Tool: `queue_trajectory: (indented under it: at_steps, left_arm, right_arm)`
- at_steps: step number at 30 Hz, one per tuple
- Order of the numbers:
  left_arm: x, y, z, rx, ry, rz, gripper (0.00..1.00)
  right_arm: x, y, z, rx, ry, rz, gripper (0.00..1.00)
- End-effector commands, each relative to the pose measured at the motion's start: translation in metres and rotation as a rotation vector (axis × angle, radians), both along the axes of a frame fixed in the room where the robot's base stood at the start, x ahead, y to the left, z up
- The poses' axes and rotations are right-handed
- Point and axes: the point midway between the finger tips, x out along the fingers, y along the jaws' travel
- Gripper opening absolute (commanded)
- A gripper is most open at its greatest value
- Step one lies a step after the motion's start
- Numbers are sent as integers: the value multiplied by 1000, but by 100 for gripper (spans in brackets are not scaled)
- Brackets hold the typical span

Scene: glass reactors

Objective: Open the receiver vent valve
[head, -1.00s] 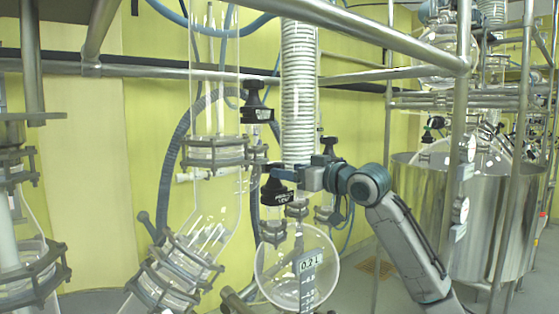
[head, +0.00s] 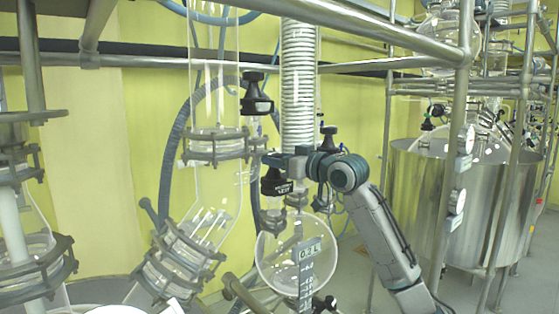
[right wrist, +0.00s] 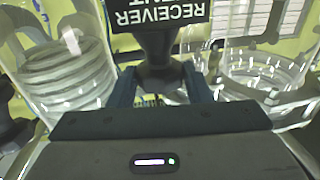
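The receiver vent valve (head: 277,184) is a black valve with a white-lettered label, left of my right gripper in the head view. In the right wrist view its label (right wrist: 160,14) reads upside down, and its dark tapered handle (right wrist: 160,62) points toward me. My right gripper (head: 288,164) is at the valve's top. In the right wrist view the two blue fingers of that gripper (right wrist: 160,88) stand on either side of the handle, very close to it. Whether they press on it I cannot tell. My left gripper is not in view.
A similar black valve (head: 256,94) sits above, beside a ribbed hose column (head: 299,90). A round glass flask (head: 285,262) with a volume scale hangs below. Glass piping (head: 214,150) is on the left. Steel rails (head: 390,63) cross overhead; a large steel vessel (head: 455,205) stands right.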

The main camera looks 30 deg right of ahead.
Motion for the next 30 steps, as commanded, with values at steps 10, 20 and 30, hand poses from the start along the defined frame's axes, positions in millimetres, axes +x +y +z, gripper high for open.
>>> queue_trajectory:
  at_steps: [10,20,30]
  left_arm:
    - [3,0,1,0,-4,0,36]
    - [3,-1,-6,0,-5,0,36]
    - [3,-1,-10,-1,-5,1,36]
  right_arm:
    - [2,-3,-2,0,8,107,22]
    - [4,-7,-3,4,8,319,22]
    - [4,-7,-1,2,3,421,22]
